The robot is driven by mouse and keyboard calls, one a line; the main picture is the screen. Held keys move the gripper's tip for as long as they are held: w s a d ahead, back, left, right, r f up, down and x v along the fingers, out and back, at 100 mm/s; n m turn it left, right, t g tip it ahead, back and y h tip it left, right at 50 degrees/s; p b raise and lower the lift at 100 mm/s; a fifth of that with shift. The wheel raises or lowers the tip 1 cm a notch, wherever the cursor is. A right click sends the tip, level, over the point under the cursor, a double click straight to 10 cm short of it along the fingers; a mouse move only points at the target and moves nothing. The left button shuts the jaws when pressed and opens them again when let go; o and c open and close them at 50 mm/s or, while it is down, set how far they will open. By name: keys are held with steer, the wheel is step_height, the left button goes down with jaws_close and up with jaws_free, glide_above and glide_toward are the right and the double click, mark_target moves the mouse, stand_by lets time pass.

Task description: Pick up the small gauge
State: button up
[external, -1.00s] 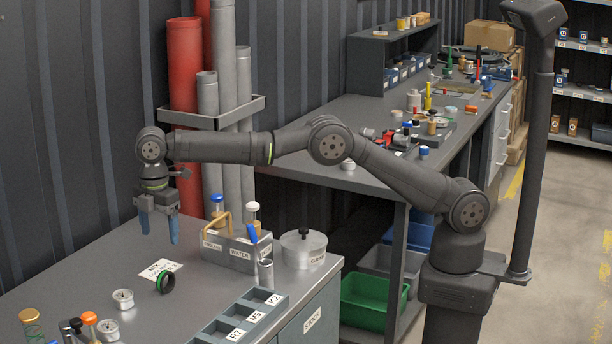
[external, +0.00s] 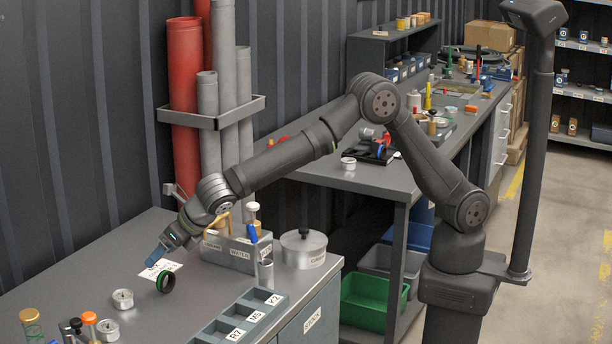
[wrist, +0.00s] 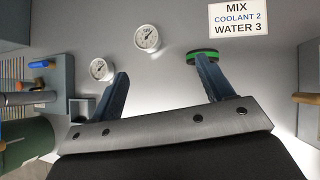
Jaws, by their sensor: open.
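Two round white-faced gauges lie on the grey bench. One gauge (external: 123,298) is nearer the ring and shows top centre in the wrist view (wrist: 147,38). The other gauge (external: 107,329) is closer to the bench's front and shows further left in the wrist view (wrist: 102,69). My gripper (external: 157,256) is open, empty and tilted above the bench beside the ring. In the wrist view its fingers (wrist: 163,66) spread below the gauges, the left fingertip near the left gauge.
A black and green ring (external: 166,283) is by the right fingertip in the wrist view. A MIX label (external: 160,269) lies behind it. A caddy (external: 228,253), a compartment tray (external: 240,316) and a lidded pot (external: 303,250) stand right. Capped items (external: 90,320) stand at front left.

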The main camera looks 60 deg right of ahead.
steer(key=s+n+y, duration=0.1)
steer(key=s+n, duration=0.1)
steer(key=n, duration=0.1)
glide_toward(123, 296)
steer(key=x, duration=0.4)
steer(key=shift+s+d+f, duration=0.1)
steer(key=shift+d+f, duration=0.2)
steer(key=shift+f, duration=0.1)
steer(key=shift+a+r+x, duration=0.1)
steer(key=shift+a+x, duration=0.05)
steer(key=shift+x, duration=1.15)
steer(key=shift+a+r+x, duration=0.1)
steer(key=shift+r+x, duration=0.05)
steer(key=shift+x, duration=1.15)
steer(key=c, duration=1)
steer(key=shift+c, duration=0.6)
steer(key=shift+r, duration=0.15)
